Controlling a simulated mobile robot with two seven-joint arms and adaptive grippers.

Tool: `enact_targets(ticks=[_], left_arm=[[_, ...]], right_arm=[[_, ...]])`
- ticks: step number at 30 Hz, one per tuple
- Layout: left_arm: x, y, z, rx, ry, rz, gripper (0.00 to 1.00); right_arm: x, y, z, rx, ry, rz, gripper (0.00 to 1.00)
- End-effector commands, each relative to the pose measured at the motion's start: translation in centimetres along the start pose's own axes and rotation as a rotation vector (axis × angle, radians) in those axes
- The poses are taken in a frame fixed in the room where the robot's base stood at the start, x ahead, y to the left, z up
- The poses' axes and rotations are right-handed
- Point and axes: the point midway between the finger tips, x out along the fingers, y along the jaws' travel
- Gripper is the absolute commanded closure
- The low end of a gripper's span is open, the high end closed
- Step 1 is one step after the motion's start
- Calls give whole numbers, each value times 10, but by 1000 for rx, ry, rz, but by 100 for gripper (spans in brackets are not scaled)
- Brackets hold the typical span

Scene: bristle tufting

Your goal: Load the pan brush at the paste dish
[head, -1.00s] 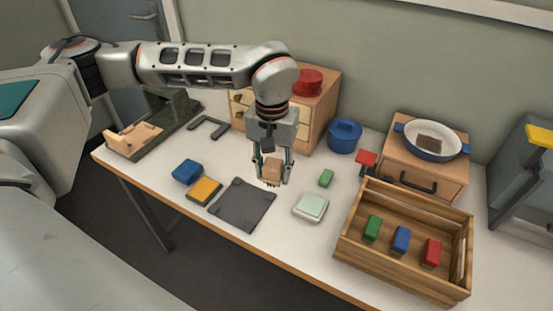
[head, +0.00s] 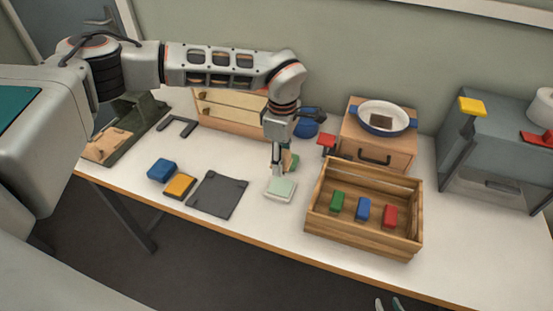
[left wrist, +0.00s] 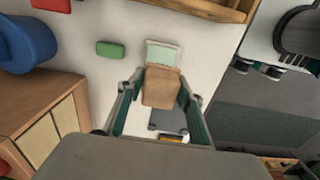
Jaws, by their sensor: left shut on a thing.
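My left gripper (head: 278,171) is shut on the pan brush, a tan wooden block (left wrist: 161,87). In the head view the gripper is side-on and its fingers hide most of the brush (head: 286,160). The paste dish (head: 281,190) is a pale green square on the table, just below and in front of the fingers. In the left wrist view the brush covers the near edge of the dish (left wrist: 164,53). Whether the bristles touch it cannot be seen. The tips of my right gripper (head: 388,304) show apart at the bottom edge, empty.
A green block (head: 293,161) lies just behind the brush. A wooden crate (head: 318,212) with coloured blocks stands to the right. A blue pot (head: 308,125) stands behind the gripper.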

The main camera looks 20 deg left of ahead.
Motion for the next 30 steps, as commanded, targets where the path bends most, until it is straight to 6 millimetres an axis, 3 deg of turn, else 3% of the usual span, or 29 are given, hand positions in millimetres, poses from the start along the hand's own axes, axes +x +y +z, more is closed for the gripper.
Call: enact_targets(ticks=[8, 19, 30], left_arm=[[17, 0, 0, 0, -1, -1, 82], [57, -1, 0, 1, 0, -3, 82], [69, 0, 0, 1, 0, 0, 82]], right_arm=[[7, -2, 11, 0, -1, 0, 77], [21, -6, 37, 2, -8, -3, 77], [23, -7, 40, 2, -10, -3, 77]])
